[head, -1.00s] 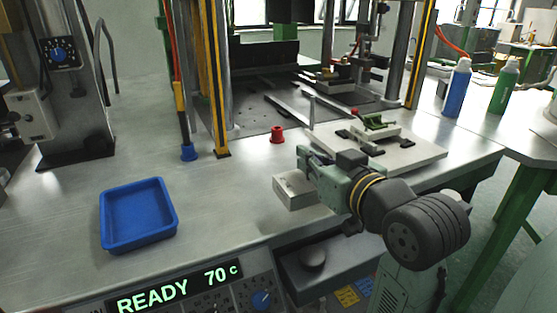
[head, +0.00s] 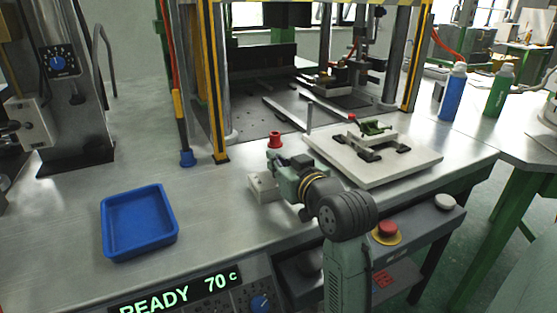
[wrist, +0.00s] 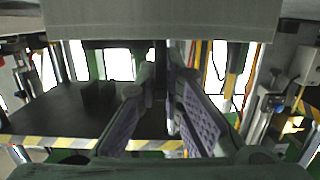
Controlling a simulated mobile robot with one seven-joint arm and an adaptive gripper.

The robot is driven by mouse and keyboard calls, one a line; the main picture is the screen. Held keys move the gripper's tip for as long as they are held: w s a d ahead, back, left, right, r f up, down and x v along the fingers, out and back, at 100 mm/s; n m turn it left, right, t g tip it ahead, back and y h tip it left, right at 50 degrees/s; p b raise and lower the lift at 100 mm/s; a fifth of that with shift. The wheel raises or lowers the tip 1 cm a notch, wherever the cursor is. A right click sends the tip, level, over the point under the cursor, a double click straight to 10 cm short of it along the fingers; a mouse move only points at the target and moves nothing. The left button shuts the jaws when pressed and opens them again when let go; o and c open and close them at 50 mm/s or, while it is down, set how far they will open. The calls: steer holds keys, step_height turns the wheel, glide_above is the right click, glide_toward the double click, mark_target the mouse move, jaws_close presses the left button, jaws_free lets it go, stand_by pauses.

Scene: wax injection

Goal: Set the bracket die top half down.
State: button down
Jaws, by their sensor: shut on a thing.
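The bracket die top half is a pale grey block (head: 262,188) in the head view, between the blue tray and the white plate. My gripper (head: 276,176) is shut on it from the right side. The block is low over the metal table or touching it; I cannot tell which. In the wrist view the block (wrist: 160,20) fills the top as a wide grey slab, and my gripper's fingers (wrist: 158,75) reach up to it. My fingers hide part of the block in the head view.
A blue tray (head: 139,250) lies to the left. A red cup-shaped piece (head: 275,139) stands just behind the block. A white plate (head: 385,175) with a green part and dark clamps is to the right. A yellow-striped post (head: 214,80) stands behind. Bare table (head: 215,200) lies between tray and block.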

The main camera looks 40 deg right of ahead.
steer(key=shift+f, duration=0.1)
steer(key=c, duration=1.7)
jaws_free()
steer(key=shift+r, duration=0.2)
steer(key=b+v, duration=0.1)
steer(key=v, duration=1.1)
steer(key=shift+s+b, duration=0.1)
steer(key=shift+b, duration=0.25)
